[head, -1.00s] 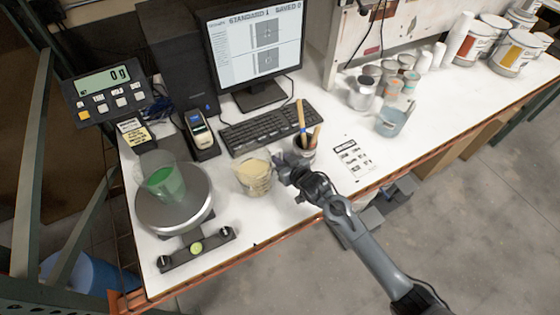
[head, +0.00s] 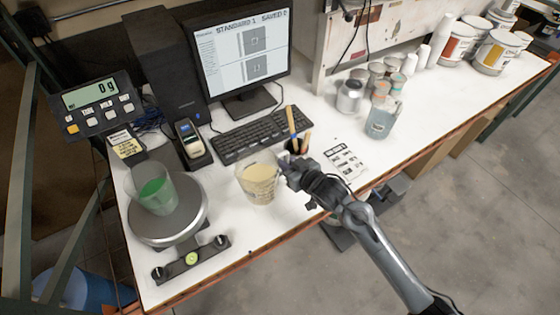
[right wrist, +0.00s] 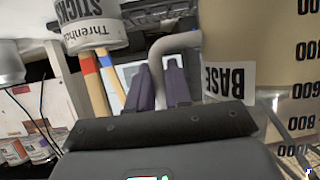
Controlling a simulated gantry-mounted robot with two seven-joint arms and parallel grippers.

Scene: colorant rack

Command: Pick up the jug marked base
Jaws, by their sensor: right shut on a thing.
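The jug marked base (head: 258,182) is a clear jug with cream-coloured content. It stands out above the white bench, right of the scale, and looks upright and lifted off the surface. My right gripper (head: 287,168) is at the jug's right side, shut on its handle. In the right wrist view the BASE label (right wrist: 228,82) and the jug's volume marks show at right. The grey handle (right wrist: 172,42) passes at the fingers (right wrist: 160,86). My left gripper is not in view.
A scale (head: 168,238) at left bears a cup of green liquid (head: 156,192) and its display reads 0 g. A cup of sticks (head: 298,146) stands just behind my right gripper. A keyboard (head: 252,136), another jug (head: 380,122) and several paint cans stand further back.

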